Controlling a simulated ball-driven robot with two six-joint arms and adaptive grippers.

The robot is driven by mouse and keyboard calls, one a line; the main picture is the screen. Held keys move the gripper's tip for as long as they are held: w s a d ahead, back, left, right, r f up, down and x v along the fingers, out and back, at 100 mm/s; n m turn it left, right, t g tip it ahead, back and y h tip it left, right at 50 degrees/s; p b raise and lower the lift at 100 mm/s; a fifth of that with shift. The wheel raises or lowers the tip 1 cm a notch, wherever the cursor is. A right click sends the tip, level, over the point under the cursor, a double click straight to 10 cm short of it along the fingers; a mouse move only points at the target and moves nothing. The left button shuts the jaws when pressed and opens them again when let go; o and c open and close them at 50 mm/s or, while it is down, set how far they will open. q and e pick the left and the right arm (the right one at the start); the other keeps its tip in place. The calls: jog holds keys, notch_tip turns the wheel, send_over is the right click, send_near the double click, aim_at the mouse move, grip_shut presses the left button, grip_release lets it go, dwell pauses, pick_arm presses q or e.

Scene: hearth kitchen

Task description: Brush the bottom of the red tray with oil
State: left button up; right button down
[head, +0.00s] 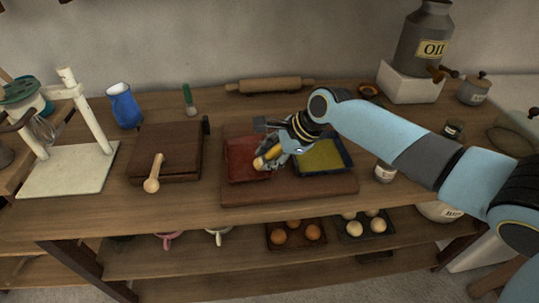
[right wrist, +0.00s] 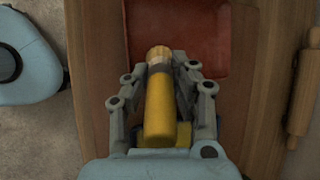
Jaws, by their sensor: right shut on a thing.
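The red tray (head: 237,146) lies on a brown board (head: 290,193) in the middle of the counter. It also shows at the top of the right wrist view (right wrist: 178,30). My right gripper (head: 274,152) is shut on the brush (right wrist: 160,105), which has a yellow handle and a pale tip. The tip (head: 259,163) is over the red tray; I cannot tell whether it touches the bottom. A dark blue tray (head: 349,163) with yellow-green oil (head: 322,155) sits just right of the red tray, partly hidden by my gripper. My left gripper is not in view.
A wooden box (head: 167,140) with a wooden spoon (head: 153,175) stands left of the board. A blue jug (head: 124,106), a rolling pin (head: 270,86) and a white stand (head: 70,168) are around it. The oil can (head: 426,45) stands on a white block at the back right.

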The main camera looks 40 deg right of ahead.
jog(key=shift+f, duration=0.45)
